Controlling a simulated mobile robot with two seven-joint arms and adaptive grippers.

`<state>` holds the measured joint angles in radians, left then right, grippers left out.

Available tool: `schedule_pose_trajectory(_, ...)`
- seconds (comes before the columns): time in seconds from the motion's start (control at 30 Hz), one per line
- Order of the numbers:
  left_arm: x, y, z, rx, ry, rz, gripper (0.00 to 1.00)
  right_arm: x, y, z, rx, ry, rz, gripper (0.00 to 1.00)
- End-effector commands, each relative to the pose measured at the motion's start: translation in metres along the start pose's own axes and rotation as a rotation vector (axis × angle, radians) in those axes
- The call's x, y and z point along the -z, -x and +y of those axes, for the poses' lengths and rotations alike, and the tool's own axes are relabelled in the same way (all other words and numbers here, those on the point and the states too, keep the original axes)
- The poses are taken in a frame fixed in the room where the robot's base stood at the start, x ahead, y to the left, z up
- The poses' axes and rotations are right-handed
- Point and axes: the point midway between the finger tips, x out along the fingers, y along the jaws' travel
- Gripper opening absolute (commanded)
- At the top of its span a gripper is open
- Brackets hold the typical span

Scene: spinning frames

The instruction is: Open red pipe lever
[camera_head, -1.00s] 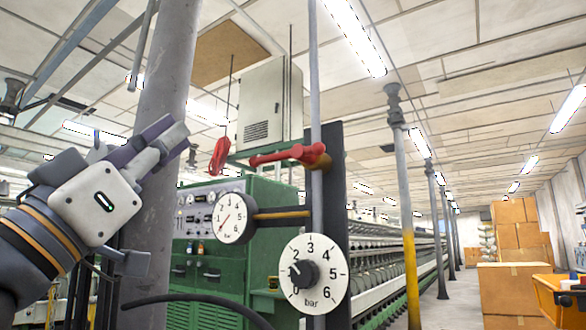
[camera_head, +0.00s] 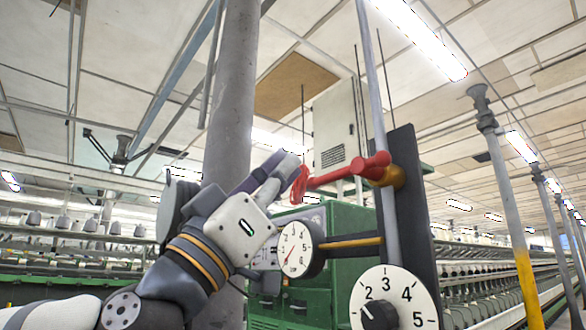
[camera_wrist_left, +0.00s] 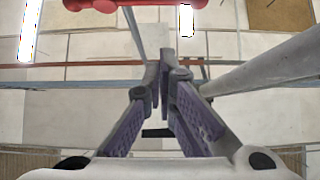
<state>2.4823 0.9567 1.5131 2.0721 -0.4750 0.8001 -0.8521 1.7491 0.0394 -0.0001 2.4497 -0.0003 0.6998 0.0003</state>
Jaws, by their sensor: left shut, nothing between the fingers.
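The red pipe lever (camera_head: 345,174) lies nearly level, its right end on a brassy valve body on the upright grey pipe (camera_head: 372,75). It also shows along the top edge of the wrist view (camera_wrist_left: 115,4). My left gripper (camera_head: 292,166) points up and right, just left of the lever's free end. Its fingers are shut with nothing between them; in the wrist view the fingertips (camera_wrist_left: 161,62) are together and appear below the lever, with a gap. Whether they touch the lever cannot be told from the head view. My right gripper is not in view.
A round gauge (camera_head: 297,250) and a white numbered dial (camera_head: 392,300) sit below the lever on a dark panel (camera_head: 412,190). A thick grey column (camera_head: 232,100) stands behind my left arm. A green machine (camera_head: 325,220) stands behind.

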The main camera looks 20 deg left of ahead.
Motion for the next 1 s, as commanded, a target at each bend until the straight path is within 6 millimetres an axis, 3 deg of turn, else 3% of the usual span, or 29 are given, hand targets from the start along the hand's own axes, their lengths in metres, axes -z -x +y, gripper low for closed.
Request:
schedule_pose_trajectory(0.33, 0.005, -0.078, 0.003, -0.002, -0.001, 0.006, 0.00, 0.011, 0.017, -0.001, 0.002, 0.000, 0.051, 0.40)
schedule_pose_trajectory(0.53, -0.026, -0.058, -0.001, 0.002, 0.003, -0.005, 0.00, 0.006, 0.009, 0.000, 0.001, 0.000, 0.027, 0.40)
schedule_pose_trajectory(1.0, -0.030, -0.052, 0.001, -0.001, 0.000, 0.001, 0.00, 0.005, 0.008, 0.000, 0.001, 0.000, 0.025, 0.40)
